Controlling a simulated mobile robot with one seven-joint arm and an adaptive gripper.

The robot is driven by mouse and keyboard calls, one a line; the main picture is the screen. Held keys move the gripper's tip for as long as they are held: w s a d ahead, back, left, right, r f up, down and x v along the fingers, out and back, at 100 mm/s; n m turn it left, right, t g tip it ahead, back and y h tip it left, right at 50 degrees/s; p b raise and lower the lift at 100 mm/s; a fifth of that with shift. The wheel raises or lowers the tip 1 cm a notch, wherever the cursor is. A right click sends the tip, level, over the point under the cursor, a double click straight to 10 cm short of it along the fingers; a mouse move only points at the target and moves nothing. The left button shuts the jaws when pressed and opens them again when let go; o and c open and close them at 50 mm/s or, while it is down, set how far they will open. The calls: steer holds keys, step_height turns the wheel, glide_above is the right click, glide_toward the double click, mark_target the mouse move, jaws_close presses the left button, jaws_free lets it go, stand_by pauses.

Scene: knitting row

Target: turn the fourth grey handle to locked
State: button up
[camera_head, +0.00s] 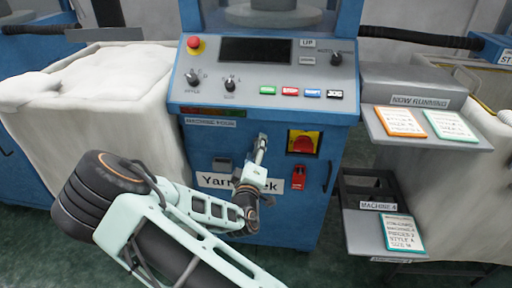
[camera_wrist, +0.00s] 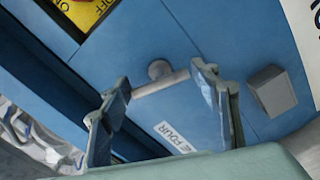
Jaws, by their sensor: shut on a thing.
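The grey handle (camera_wrist: 160,71) shows in the wrist view as a round hub with a short bar, on the blue front panel of the machine. A label (camera_wrist: 178,138) ending in "FOUR" is beside it. My gripper (camera_wrist: 163,79) is shut on the handle, with one finger at each end of the bar. In the head view my gripper (camera_head: 262,143) is against the front of the blue machine (camera_head: 315,225), below its control panel, and I cannot make out the handle there. No locked or unlocked mark is readable.
To the right of my gripper are a red-and-yellow switch (camera_head: 303,143), a red padlock-like tag (camera_head: 299,177) and a dark door pull (camera_head: 327,177). A grey shelf (camera_head: 455,140) with cards stands farther right. A white fabric-filled bin (camera_head: 100,85) is at left.

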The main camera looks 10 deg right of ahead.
steer(key=shift+n+p, duration=0.4)
steer(key=shift+n, duration=1.1)
steer(key=shift+f, duration=0.1)
steer(key=o, duration=1)
steer(key=v, duration=1.2)
